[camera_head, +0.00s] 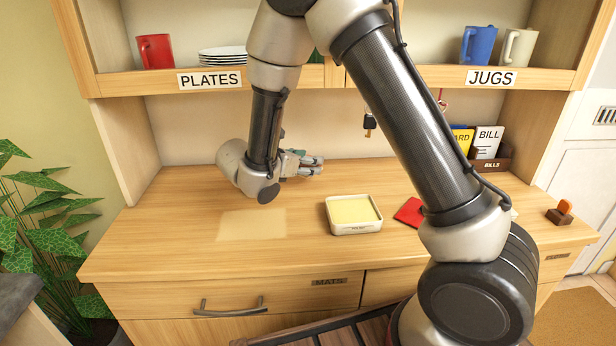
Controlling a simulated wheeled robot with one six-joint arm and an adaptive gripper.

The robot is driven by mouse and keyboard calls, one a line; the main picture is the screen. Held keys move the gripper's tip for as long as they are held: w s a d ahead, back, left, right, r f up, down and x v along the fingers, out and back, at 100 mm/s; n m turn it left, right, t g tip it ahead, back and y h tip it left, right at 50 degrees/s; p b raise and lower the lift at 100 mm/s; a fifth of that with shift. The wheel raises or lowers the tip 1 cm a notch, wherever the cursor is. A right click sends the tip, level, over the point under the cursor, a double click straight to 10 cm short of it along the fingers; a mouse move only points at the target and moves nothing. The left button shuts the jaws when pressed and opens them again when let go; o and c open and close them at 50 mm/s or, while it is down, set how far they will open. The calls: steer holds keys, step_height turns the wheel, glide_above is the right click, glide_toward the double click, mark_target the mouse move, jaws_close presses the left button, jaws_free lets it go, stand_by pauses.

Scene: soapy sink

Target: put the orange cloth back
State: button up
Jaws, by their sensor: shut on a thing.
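I see no orange cloth that I can make out in this view. My gripper (312,163) is low over the back middle of the wooden counter (190,205), pointing right. Its fingers are close together on a thing too small and hidden to identify. A white tray (356,228) with a flat yellow content stands in front and to the right of my gripper, apart from it. A pale rectangular patch (252,224) lies on the counter to the left of the tray.
A red flat item (408,212) lies right of the tray, partly behind my arm. A bills holder (490,158) and a small brown block with an orange top (562,213) are at the right. Shelves above hold plates (222,54), a red mug (155,50) and jugs (478,45).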

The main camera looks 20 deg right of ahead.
mark_target(306, 186)
steer(key=shift+f, duration=2.15)
steer(key=shift+f, duration=0.1)
steer(key=o, duration=0.9)
